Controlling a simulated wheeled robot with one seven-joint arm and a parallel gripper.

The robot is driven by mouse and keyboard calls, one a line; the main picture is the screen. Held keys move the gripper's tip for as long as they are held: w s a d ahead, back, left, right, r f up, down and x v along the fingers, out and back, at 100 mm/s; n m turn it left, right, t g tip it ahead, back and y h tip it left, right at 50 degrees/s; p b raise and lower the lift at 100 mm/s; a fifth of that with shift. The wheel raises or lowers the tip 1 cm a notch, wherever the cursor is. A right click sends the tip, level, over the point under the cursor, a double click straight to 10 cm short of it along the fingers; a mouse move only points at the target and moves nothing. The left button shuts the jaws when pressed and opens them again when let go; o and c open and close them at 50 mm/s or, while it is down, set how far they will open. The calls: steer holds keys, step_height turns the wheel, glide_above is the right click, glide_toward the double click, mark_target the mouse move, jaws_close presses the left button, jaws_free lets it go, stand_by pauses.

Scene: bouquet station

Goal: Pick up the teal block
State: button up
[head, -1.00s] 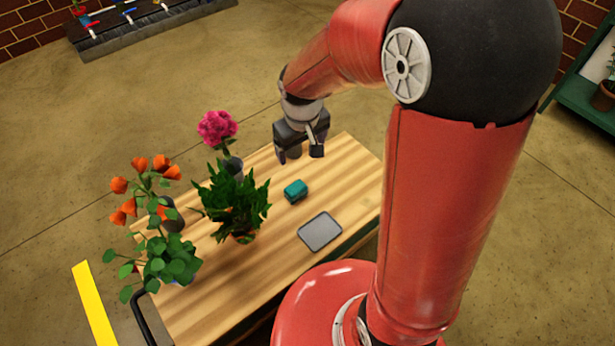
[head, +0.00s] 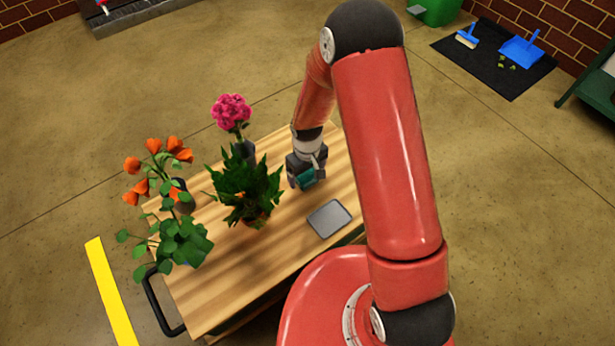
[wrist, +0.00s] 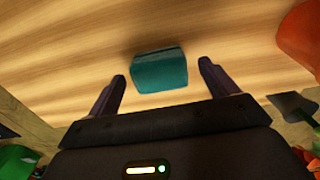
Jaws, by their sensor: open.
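The teal block (head: 307,178) rests on the wooden cart top. My gripper (head: 305,180) is low over the table right at the block and hides part of it in the head view. In the wrist view the block (wrist: 160,70) lies just beyond and between the two dark fingertips (wrist: 162,71), with a gap on each side. The gripper is open and holds nothing.
A grey tray (head: 329,218) lies on the cart top (head: 250,265) near its front edge. A leafy green plant (head: 245,190), a pink flower (head: 231,110) and an orange-flowered plant (head: 170,200) stand to the left. Bare wood surrounds the block.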

mark_target(307, 174)
step_height(307, 174, down, 2)
steer(key=c, duration=1.1)
steer(key=shift+c, duration=0.2)
steer(key=shift+r, duration=0.15)
step_height(307, 174, up, 20)
steer(key=shift+p, duration=0.4)
